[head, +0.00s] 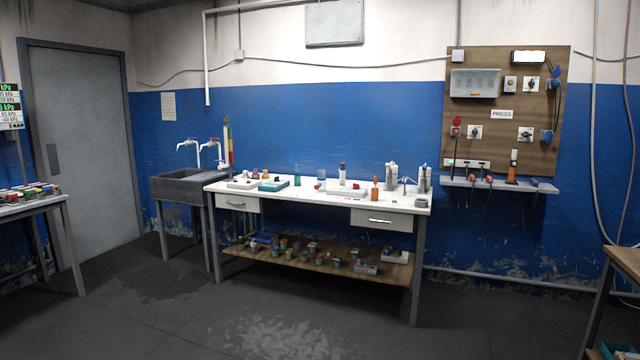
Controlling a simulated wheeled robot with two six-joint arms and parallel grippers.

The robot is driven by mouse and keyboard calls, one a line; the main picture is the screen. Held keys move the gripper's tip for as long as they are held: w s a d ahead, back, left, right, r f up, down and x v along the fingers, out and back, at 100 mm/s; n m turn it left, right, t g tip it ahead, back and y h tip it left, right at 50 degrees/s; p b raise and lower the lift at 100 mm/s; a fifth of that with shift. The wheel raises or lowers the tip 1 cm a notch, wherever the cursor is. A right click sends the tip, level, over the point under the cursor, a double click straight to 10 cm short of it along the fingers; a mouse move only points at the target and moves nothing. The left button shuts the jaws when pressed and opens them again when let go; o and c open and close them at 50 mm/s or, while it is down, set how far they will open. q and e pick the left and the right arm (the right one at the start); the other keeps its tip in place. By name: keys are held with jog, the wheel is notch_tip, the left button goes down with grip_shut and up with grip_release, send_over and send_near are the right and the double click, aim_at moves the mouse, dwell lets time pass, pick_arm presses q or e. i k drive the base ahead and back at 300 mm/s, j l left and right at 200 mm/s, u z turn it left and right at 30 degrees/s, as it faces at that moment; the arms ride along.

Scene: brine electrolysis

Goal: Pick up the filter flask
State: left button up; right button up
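I cannot pick out a filter flask with certainty at this distance. The white workbench (290,199) against the blue wall carries small glassware and equipment. A small clear vessel (321,179) stands near its middle, and a bottle with a brownish top (342,172) stands to the right of it. A teal bottle (297,176) stands to the left, and an orange bottle (375,188) is further right. Two clear upright cylinders (392,176) (422,180) stand near the right end. Neither of my grippers shows in the head view.
A dark sink (184,187) adjoins the bench's left end. Several small jars stand on the lower shelf (395,273). A table (25,207) with colourful items is at far left, another table (625,262) at far right. The floor before the bench is clear.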

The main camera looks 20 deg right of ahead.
aim_at(321, 173)
jog(key=i+l+z, duration=0.3)
jog(key=i, duration=0.5)
jog(key=i+z, duration=0.35)
jog(key=i, duration=2.25)
